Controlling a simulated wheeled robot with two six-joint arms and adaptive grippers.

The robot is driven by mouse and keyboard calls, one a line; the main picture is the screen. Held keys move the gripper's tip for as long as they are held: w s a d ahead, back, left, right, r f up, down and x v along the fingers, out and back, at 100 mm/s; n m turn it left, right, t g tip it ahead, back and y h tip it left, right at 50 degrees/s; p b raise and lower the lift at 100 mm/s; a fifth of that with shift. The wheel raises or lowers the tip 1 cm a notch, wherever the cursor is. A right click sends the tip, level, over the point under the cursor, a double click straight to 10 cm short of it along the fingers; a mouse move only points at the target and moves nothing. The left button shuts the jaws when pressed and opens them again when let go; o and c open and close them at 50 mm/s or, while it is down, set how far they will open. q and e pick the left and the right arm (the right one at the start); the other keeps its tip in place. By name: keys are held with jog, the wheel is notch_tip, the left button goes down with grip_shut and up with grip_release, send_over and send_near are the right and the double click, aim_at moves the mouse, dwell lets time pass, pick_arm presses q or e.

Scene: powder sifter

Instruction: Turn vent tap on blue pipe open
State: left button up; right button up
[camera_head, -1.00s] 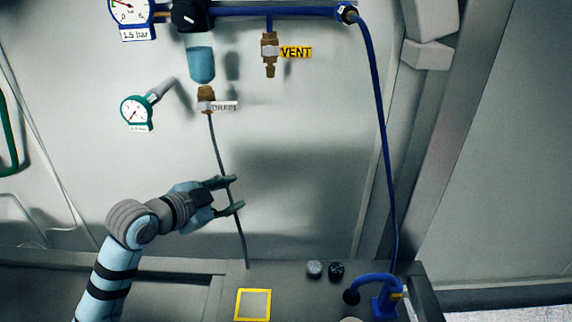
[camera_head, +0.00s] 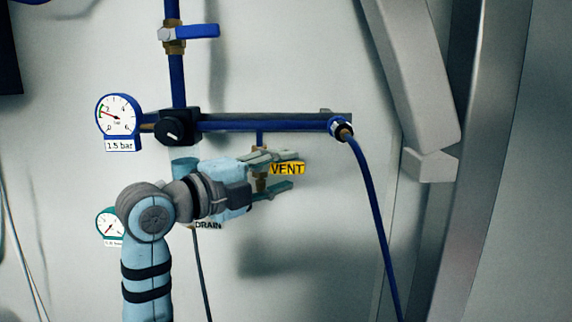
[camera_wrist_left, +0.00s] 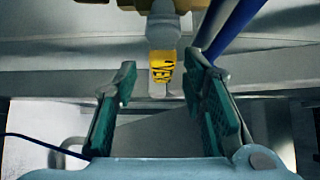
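The horizontal blue pipe (camera_head: 275,124) runs along the wall panel. The brass vent tap (camera_head: 261,182) hangs below it on a short blue stem, with a yellow VENT tag (camera_head: 287,169). My left gripper (camera_head: 283,173) is open at the tap, and its fingers partly hide it. In the left wrist view the two green-padded fingers (camera_wrist_left: 160,75) stand apart with nothing gripped. The yellow tag (camera_wrist_left: 161,66) and grey tap handle (camera_wrist_left: 164,34) show between and beyond the fingertips. Whether a finger touches the tap I cannot tell. My right gripper is not in view.
A pressure gauge (camera_head: 118,115) and black regulator knob (camera_head: 174,128) sit left on the pipe. A blue-handled valve (camera_head: 197,31) is above. A blue hose (camera_head: 370,205) hangs at right. The DRAIN tag (camera_head: 208,226) is just below my gripper.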

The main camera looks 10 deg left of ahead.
pick_arm(q)
jog(key=shift+w+d, duration=0.35)
jog(key=shift+w, duration=0.3)
jog(key=shift+s+r, duration=0.15)
jog(key=shift+s, duration=0.15)
jog(key=shift+w, duration=0.2)
grip_shut()
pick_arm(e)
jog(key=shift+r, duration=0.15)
